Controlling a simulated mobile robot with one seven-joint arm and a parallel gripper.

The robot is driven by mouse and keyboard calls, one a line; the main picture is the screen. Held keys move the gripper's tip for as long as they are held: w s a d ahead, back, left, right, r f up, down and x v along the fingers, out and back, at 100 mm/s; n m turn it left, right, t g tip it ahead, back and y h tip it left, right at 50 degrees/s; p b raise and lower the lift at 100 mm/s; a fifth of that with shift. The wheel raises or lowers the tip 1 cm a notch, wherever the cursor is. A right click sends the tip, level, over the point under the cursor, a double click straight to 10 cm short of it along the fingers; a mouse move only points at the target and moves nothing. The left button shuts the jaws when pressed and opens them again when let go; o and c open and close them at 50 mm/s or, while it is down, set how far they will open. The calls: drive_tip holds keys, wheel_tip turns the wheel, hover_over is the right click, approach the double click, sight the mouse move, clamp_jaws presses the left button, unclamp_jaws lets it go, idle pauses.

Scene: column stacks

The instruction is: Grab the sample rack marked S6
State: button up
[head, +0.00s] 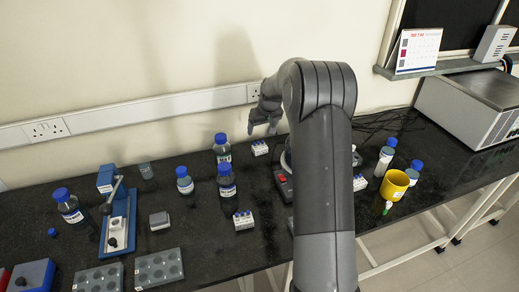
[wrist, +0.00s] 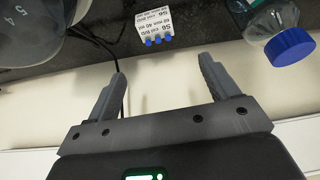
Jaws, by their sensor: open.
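The sample rack marked S6 (wrist: 153,24) is a small white block with printed labels and blue caps. In the wrist view it stands upside down at the top centre, beyond the fingertips. In the head view a small white rack (head: 260,148) by the wall, just below my gripper, appears to be the same one; its label is too small to read there. My gripper (wrist: 162,68) is open and empty, with the rack apart from its fingers. In the head view my gripper (head: 262,129) is above the back of the bench, partly hidden by my arm.
A blue-capped bottle (head: 222,149) stands close beside that rack; a blue-capped bottle (wrist: 280,32) is near it in the wrist view. Similar white racks stand at the front (head: 243,220) and right (head: 360,183). The wall (head: 150,60) is close behind. Cables (head: 390,122) lie rightward.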

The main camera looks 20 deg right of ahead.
sight(259, 143)
drive_tip(key=x, duration=0.7)
drive_tip(key=shift+w+d+f, duration=0.1)
drive_tip(key=shift+w+d, duration=0.1)
drive_tip(key=shift+d, duration=0.1)
drive_tip(key=shift+s+x, duration=0.2)
drive_tip(key=shift+x, duration=2.45)
drive_tip(key=shift+a+f, duration=0.1)
drive_tip(key=shift+a, duration=0.05)
drive_tip(key=shift+c, duration=0.2)
drive_tip(key=c, duration=1)
